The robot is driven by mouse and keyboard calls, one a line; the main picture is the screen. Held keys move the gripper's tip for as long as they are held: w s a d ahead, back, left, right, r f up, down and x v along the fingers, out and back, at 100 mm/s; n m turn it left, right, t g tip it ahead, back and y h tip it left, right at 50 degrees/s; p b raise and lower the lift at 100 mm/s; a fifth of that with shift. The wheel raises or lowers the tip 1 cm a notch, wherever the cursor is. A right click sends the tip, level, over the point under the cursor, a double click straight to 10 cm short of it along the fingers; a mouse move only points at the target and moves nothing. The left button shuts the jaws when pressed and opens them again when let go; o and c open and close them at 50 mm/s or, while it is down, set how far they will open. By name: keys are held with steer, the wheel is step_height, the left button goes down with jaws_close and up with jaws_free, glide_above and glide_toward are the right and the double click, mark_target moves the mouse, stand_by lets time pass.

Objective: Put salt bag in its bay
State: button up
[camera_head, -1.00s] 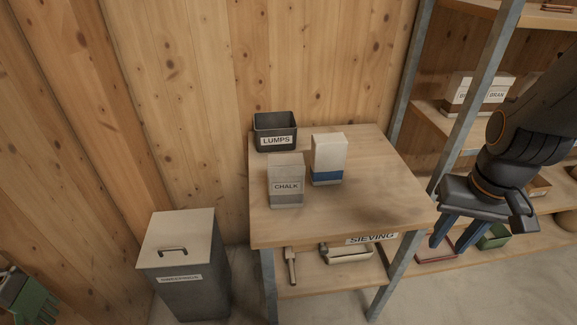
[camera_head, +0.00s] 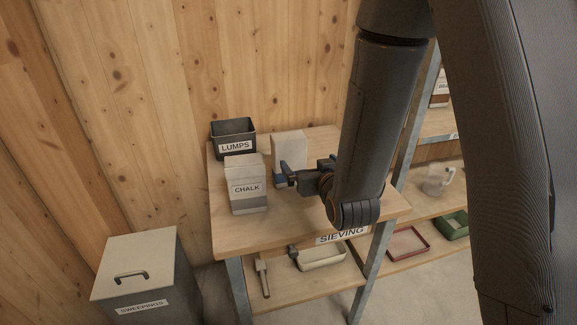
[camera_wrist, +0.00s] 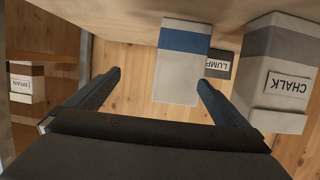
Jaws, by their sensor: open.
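A white bag with a blue band (camera_head: 290,147), with no readable label, stands upright on the sieving table (camera_head: 268,232), behind and right of the chalk bag (camera_head: 246,188). I take it to be the salt bag. My gripper (camera_head: 288,176) is level with its lower part, on its near right side. In the wrist view the white bag (camera_wrist: 182,70) appears upside down between the two open fingers, with visible gaps beside it. I cannot tell how deep the fingers reach around it. No bay labelled for salt is readable.
The dark LUMPS bin (camera_head: 233,138) stands at the table's back left, close to the chalk bag. A SWEEPINGS bin (camera_head: 145,275) stands on the floor at left. Shelving at right holds a green tray (camera_head: 453,225), a red tray (camera_head: 408,243) and a jug (camera_head: 437,180).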

mark_target(293, 147)
steer(key=shift+a+r+t+y+b, duration=0.2)
steer(key=shift+a+r+t+y, duration=0.1)
steer(key=shift+a+t, duration=0.25)
steer(key=shift+a+r+t+y+b, duration=0.15)
steer(key=shift+a+t+y, duration=0.15)
steer(key=shift+a+t, duration=0.25)
steer(key=shift+a+r+n+t+y, duration=0.3)
steer(key=shift+a+r+t, duration=0.1)
steer(key=shift+a+r, duration=0.05)
steer(key=shift+w+a+r, duration=0.1)
steer(key=shift+a, duration=0.05)
steer(key=p+x, duration=0.1)
steer(key=x, duration=0.5)
steer(key=shift+w+r, duration=0.1)
steer(key=shift+w, duration=0.05)
steer(key=p+x, duration=0.2)
steer(key=x, duration=0.2)
steer(key=shift+a+r, duration=0.15)
steer(key=shift+a, duration=0.05)
steer(key=shift+w+a, duration=0.15)
steer(key=shift+w, duration=0.4)
steer(key=c, duration=1.9)
steer(key=shift+c, duration=1.4)
steer(key=shift+r, duration=0.1)
